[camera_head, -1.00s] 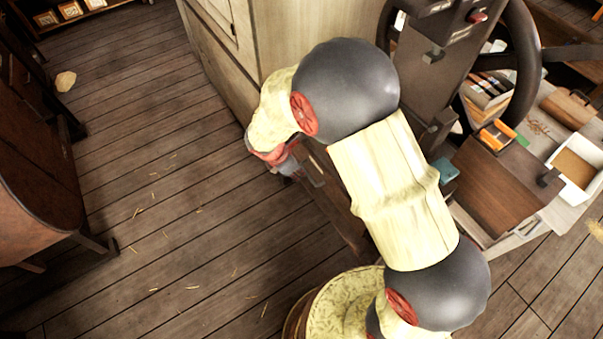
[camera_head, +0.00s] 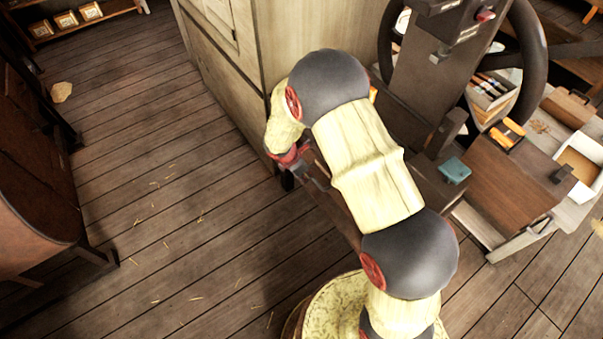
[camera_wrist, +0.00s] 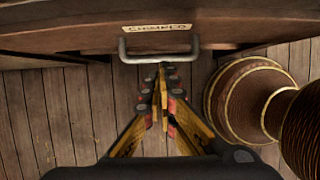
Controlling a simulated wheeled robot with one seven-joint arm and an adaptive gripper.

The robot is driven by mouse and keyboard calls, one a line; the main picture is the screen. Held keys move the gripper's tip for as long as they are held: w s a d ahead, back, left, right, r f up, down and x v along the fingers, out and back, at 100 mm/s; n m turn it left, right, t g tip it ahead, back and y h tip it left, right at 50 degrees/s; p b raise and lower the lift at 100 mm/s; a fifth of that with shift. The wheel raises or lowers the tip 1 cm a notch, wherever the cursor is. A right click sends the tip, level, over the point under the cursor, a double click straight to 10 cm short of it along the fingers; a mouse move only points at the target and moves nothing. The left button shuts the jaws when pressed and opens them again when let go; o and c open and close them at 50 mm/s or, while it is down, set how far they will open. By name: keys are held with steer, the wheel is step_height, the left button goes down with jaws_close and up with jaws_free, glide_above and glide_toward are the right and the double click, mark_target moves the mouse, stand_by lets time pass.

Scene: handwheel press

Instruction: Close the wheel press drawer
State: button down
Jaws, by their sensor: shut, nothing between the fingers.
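The drawer (camera_wrist: 80,40) of the wheel press shows as a brown wooden front across the top of the wrist view. It has a metal bow handle (camera_wrist: 190,54) below a small label (camera_wrist: 157,28). My gripper (camera_wrist: 162,70) is shut and empty, its fingertips at the handle's bar; I cannot tell if they touch it. In the head view my gripper (camera_head: 294,160) is small beside the drawer front (camera_head: 340,212), partly hidden by my arm. The press's dark column (camera_head: 430,75) and handwheel (camera_head: 533,60) stand to the right. How far the drawer stands out is hidden.
A pale cabinet (camera_head: 240,75) stands close behind my gripper. A teal box (camera_head: 454,170) and a white tray (camera_head: 590,150) lie to the right. Dark furniture (camera_head: 30,190) stands at the left. The plank floor (camera_head: 160,220) between is mostly clear.

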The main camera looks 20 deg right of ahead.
steer(key=shift+w+d+b, duration=0.2)
steer(key=shift+w+d, duration=0.1)
steer(key=shift+d, duration=0.65)
steer(key=shift+w+d+b, duration=0.2)
steer(key=shift+w+d, duration=0.1)
steer(key=shift+d, duration=0.65)
steer(key=shift+w+d+r+p, duration=0.15)
steer(key=shift+d+p, duration=0.2)
steer(key=shift+d, duration=0.2)
steer(key=shift+w+d+f+p, duration=0.1)
steer(key=shift+w+d+p, duration=0.05)
steer(key=shift+d+p, duration=0.3)
steer(key=p, duration=0.4)
glide_toward(320, 167)
steer(key=s+a+r, duration=0.3)
steer(key=a, duration=0.1)
steer(key=shift+s+a, duration=0.15)
steer(key=shift+a, duration=0.25)
steer(key=shift+r, duration=0.1)
